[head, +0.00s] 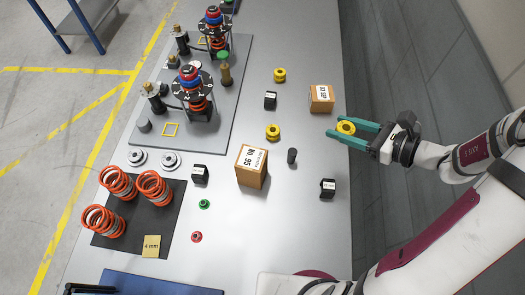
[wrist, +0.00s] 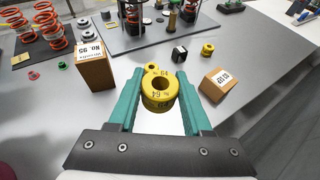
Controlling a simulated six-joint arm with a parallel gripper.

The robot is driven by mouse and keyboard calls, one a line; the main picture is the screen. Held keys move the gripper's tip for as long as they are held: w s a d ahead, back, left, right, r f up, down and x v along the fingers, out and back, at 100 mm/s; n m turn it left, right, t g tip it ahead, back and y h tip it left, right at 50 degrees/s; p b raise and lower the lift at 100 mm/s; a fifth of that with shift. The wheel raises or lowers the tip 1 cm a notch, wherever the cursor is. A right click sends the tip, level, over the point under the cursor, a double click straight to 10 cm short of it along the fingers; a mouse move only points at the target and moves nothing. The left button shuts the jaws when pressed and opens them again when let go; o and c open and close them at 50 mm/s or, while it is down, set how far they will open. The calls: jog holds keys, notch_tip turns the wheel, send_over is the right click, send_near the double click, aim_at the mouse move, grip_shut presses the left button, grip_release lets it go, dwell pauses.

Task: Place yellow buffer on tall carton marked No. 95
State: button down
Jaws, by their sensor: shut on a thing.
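The tall carton marked No. 95 (head: 251,167) stands upright mid-table, its top bare; in the wrist view (wrist: 95,70) it stands left of my gripper. My gripper (head: 343,127) has teal fingers and is shut on a yellow buffer (head: 346,128), near the table's right edge. In the wrist view this ring-shaped buffer (wrist: 158,97) sits between the fingers, with "64" on it. Two more yellow buffers stand on the table: one near the tall carton (head: 272,132), partly hidden behind the held one in the wrist view, and one farther back (head: 279,75).
A shorter carton (head: 321,99) stands near the right edge, close to my gripper. Black blocks (head: 328,188) and a dark cylinder (head: 292,156) stand around the tall carton. Orange springs (head: 154,188) on a black mat and a grey plate with assemblies (head: 190,85) are to the left.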

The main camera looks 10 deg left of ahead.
jog(key=s+a+r+n+g+y, duration=0.2)
jog(key=s+a+r+n+g, duration=0.45)
jog(key=a, duration=0.25)
send_over(250, 158)
jog(key=shift+g, duration=0.35)
jog(key=f, duration=0.7)
jog(key=shift+s+d, duration=0.1)
jog(key=shift+d, duration=0.2)
jog(key=f, duration=0.4)
jog(key=shift+a, duration=0.4)
jog(key=shift+f, duration=0.25)
jog(key=shift+f, duration=0.2)
jog(key=shift+c, duration=1.7)
grip_release()
jog(key=shift+r, duration=0.15)
